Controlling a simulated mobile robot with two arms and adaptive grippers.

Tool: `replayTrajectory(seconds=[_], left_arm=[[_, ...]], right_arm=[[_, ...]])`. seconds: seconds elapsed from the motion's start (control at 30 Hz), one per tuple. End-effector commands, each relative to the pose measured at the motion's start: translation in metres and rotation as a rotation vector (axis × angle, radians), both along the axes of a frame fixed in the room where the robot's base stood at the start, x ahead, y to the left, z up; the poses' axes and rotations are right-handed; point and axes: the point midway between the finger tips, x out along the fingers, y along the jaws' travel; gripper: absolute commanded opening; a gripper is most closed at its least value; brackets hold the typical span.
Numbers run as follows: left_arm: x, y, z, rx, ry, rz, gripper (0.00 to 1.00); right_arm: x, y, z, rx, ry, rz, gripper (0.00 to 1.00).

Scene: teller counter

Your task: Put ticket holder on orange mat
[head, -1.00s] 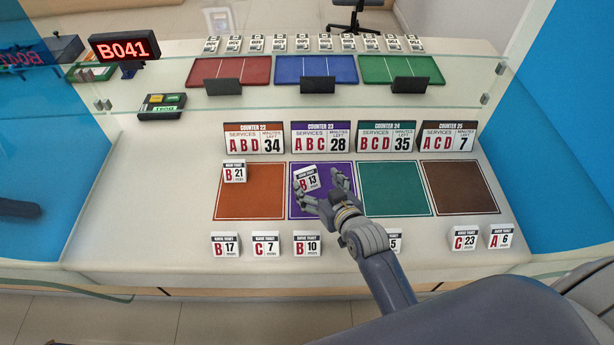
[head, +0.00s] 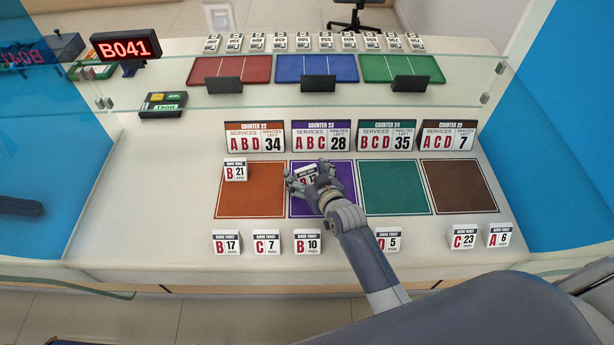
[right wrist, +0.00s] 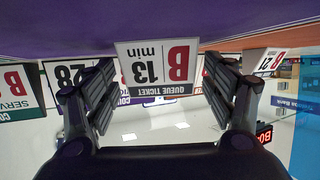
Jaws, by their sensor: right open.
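The orange mat (head: 250,195) lies at the left of a row of mats. A white B 21 ticket holder (head: 235,170) stands at its upper left corner. A B 13 ticket holder (head: 305,173) stands on the purple mat (head: 307,209) beside it, partly hidden by my right gripper (head: 308,176). In the right wrist view the B 13 holder (right wrist: 158,68) appears upside down between the spread fingers, with gaps on both sides. My right gripper is open around it. My left gripper does not show.
Ticket holders B 17 (head: 226,243), C 7 (head: 266,243), B 10 (head: 307,243), D 5 (head: 388,240), C 23 (head: 464,238) and A 6 (head: 499,236) stand along the front. Counter signs (head: 254,137) stand behind the mats. Teal (head: 395,188) and brown (head: 458,188) mats are bare.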

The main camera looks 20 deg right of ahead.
Motion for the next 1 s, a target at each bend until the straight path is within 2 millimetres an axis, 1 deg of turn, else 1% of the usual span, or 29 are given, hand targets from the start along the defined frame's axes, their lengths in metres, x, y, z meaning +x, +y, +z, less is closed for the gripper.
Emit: replayTrajectory(seconds=[0.07,0.17,0.2,0.27,0.3,0.37,0.4,0.57,0.67,0.77,0.87,1.0], left_arm=[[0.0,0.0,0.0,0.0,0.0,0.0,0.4],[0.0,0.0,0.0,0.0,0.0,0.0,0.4],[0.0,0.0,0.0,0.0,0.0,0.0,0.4],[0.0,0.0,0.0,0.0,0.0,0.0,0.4],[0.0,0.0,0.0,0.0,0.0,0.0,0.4],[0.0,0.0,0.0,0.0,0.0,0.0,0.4],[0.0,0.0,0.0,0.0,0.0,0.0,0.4],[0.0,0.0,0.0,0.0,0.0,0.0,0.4],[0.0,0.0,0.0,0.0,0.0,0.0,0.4],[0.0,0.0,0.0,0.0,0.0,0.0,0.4],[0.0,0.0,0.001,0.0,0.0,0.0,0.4],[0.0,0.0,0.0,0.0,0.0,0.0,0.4]], right_arm=[[0.0,0.0,0.0,0.0,0.0,0.0,0.77],[0.0,0.0,0.0,0.0,0.0,0.0,0.56],[0.0,0.0,0.0,0.0,0.0,0.0,0.47],[0.0,0.0,0.0,0.0,0.0,0.0,0.34],[0.0,0.0,0.0,0.0,0.0,0.0,0.29],[0.0,0.0,0.0,0.0,0.0,0.0,0.29],[0.0,0.0,0.0,0.0,0.0,0.0,0.25],[0.0,0.0,0.0,0.0,0.0,0.0,0.25],[0.0,0.0,0.004,0.0,-0.001,0.0,0.25],[0.0,0.0,0.015,0.002,-0.004,0.001,0.25],[0.0,0.0,0.032,0.001,-0.005,0.0,0.25],[0.0,0.0,0.059,0.002,-0.006,0.0,0.25]])
